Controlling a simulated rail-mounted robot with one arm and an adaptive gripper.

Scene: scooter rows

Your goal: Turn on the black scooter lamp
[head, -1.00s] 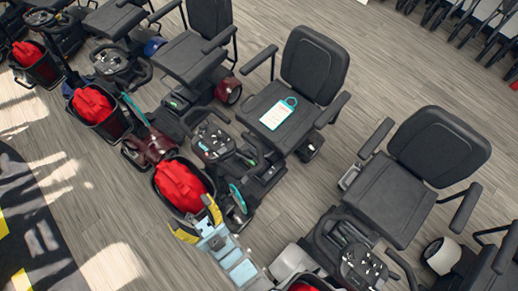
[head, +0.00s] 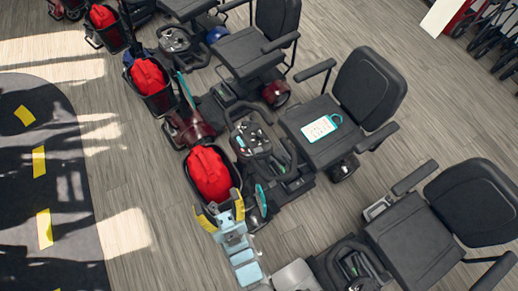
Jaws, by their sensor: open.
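The scooter in front of my gripper has a black seat (head: 325,132) with a clipboard on it, a dark control panel (head: 252,140) and a black front basket (head: 190,172) holding a red bag (head: 210,172). My gripper (head: 218,207), light blue with yellow fingers, is open and empty. It is at the lower front end of this basket, with one finger to each side in the head view. I cannot tell whether it touches the basket. No lamp can be made out; the scooter's front is hidden behind the basket and my gripper.
More scooters stand in a row to the upper left, one with a red bag in its basket (head: 150,82). Another scooter with a black seat (head: 425,240) is close at lower right. Wood-look floor and a dark mat (head: 60,180) with yellow dashes are clear at left.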

